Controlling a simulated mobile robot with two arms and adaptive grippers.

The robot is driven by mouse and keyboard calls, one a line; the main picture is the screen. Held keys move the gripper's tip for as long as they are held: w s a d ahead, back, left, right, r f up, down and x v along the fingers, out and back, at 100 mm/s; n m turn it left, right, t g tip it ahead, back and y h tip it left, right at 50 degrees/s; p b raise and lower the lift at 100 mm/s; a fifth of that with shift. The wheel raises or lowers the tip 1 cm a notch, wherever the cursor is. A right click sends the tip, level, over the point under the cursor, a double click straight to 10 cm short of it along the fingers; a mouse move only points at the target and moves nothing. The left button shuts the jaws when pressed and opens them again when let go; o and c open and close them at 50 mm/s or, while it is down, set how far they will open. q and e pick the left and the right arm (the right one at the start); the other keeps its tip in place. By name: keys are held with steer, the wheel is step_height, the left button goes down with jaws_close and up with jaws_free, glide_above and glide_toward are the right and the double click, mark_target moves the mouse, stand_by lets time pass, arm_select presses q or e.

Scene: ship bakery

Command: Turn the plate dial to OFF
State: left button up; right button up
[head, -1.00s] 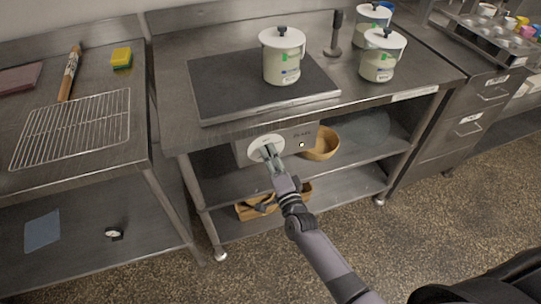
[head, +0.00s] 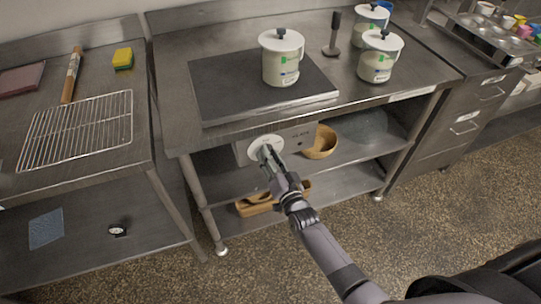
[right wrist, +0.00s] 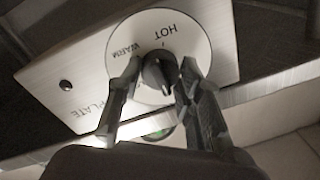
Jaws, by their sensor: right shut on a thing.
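The plate dial is a round white disc (head: 262,147) on a grey metal control panel (head: 300,136) under the front edge of the steel table. In the right wrist view its black knob (right wrist: 157,72) sits at the centre of the white disc (right wrist: 200,50), with HOT and WARM lettering visible. My right gripper (head: 266,153) is shut on the knob, with one finger on each side in the right wrist view (right wrist: 160,88). The lower part of the disc is hidden by the fingers, and I see no OFF mark. My left gripper is not in view.
A dark hot plate (head: 225,85) lies on the table with a lidded white pot (head: 281,66) on it. Two similar pots stand to the right. A wooden bowl (head: 321,143) and a wooden crate (head: 254,206) sit on the shelves below. A wire rack (head: 80,128) lies on the left table.

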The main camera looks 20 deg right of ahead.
steer(key=shift+f, duration=0.15)
stand_by(0.4)
steer(key=o, duration=1.2)
steer(key=s, duration=0.8)
steer(key=s+d, duration=0.1)
steer(key=s, duration=0.3)
steer(key=shift+f, duration=0.15)
steer(key=shift+f, duration=0.1)
